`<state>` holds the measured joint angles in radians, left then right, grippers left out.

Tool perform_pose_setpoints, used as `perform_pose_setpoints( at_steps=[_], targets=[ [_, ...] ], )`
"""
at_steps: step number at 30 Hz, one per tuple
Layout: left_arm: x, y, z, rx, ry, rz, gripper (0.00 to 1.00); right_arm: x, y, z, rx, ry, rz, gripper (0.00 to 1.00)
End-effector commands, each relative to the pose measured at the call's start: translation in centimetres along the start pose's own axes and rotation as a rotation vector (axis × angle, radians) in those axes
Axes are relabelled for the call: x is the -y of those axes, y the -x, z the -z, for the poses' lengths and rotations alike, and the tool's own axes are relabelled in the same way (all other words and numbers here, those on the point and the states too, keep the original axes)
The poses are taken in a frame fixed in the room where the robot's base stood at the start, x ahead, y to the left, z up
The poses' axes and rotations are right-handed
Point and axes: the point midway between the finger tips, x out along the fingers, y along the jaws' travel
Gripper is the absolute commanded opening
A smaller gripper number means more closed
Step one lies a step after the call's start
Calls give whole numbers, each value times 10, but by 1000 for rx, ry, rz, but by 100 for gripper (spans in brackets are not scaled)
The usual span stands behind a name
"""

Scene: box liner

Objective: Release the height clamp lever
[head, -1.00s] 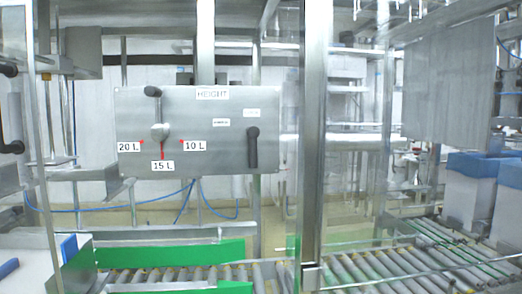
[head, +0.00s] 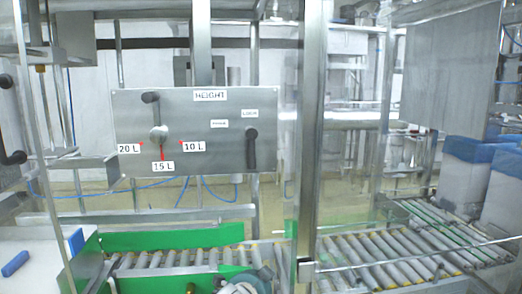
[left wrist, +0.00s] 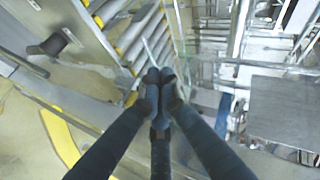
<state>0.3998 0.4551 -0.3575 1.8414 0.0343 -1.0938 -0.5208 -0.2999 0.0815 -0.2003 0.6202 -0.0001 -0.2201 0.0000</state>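The height clamp lever (head: 252,150) is a black handle on the right part of the steel HEIGHT panel (head: 215,165). It hangs straight down from its pivot, below two small labels; the upper right one seems to read LOCK. My left gripper (left wrist: 160,80) shows in the left wrist view with its dark fingers together and nothing visible between them. My right gripper is not in view.
A crank handle (head: 155,115) sits left on the panel by the 20 L, 15 L and 10 L marks. A steel post (head: 312,130) stands right of the panel. Roller conveyors (head: 400,258) with green guides run below. Blue-lined boxes (head: 458,178) stand at right.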

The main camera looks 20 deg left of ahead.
Motion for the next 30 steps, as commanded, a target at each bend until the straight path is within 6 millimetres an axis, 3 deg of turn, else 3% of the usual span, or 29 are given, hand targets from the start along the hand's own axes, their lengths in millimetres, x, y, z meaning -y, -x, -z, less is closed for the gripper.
perform_pose_setpoints(
  at_steps=[1,6,9,12,15,18,30],
  targets=[
    [45,26,27,-33,-50,58,0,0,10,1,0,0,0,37],
    [146,112,88,-97,-218,224,0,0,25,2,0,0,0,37],
    [188,165,114,-120,-309,315,0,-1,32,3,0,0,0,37],
    [214,208,131,-131,-383,388,0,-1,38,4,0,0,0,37],
    [230,239,139,-134,-434,439,0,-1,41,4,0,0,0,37],
    [236,254,143,-135,-461,465,0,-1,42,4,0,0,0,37],
    [238,257,144,-134,-468,471,0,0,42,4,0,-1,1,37]
  ],
)
